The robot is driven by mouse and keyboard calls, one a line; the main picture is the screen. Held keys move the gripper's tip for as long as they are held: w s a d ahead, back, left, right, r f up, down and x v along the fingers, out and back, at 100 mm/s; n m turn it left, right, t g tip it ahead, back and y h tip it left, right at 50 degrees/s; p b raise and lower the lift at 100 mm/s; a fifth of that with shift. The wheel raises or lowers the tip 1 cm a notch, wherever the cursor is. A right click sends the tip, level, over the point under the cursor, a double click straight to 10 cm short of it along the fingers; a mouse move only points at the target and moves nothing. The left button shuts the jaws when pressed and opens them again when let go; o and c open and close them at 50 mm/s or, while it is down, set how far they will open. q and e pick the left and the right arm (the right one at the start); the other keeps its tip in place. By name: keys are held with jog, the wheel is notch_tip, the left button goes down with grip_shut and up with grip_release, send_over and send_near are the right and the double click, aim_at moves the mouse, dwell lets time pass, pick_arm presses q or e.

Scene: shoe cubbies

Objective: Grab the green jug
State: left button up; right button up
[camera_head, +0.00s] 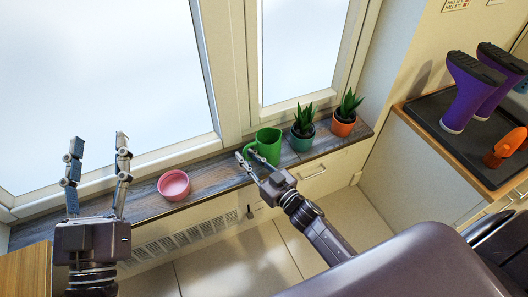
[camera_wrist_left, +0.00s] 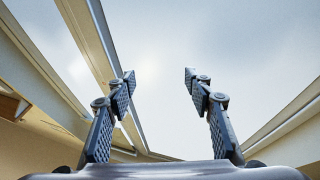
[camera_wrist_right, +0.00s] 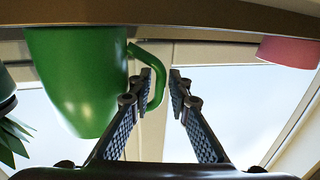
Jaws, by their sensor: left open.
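The green jug (camera_head: 268,146) stands upright on the window sill, left of two potted plants. In the right wrist view the jug (camera_wrist_right: 78,80) appears upside down, with its handle (camera_wrist_right: 158,70) at the fingertips. My right gripper (camera_head: 246,155) is at the handle side of the jug, its fingers apart. The handle lies at or between the fingertips in the right wrist view (camera_wrist_right: 162,80); a gap shows beside it, and I cannot tell whether a finger touches. My left gripper (camera_head: 97,146) is open and empty, raised in front of the window at the left.
A pink bowl (camera_head: 174,185) sits on the sill (camera_head: 212,178) left of the jug. A plant in a teal pot (camera_head: 302,138) stands close to the jug's right, and one in an orange pot (camera_head: 343,124) beyond. Purple boots (camera_head: 470,92) stand on a dark tray at the right.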

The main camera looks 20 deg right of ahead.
jog(key=shift+w+a, duration=0.15)
jog(key=shift+w, duration=0.3)
pick_arm(q)
jog(key=shift+s+r+t, duration=0.3)
jog(key=shift+r+t, duration=0.1)
jog(key=shift+r, duration=0.35)
pick_arm(e)
grip_shut()
pick_arm(q)
jog(key=shift+w+f, duration=0.1)
jog(key=shift+f, duration=0.05)
pick_arm(e)
jog(key=shift+r, duration=0.15)
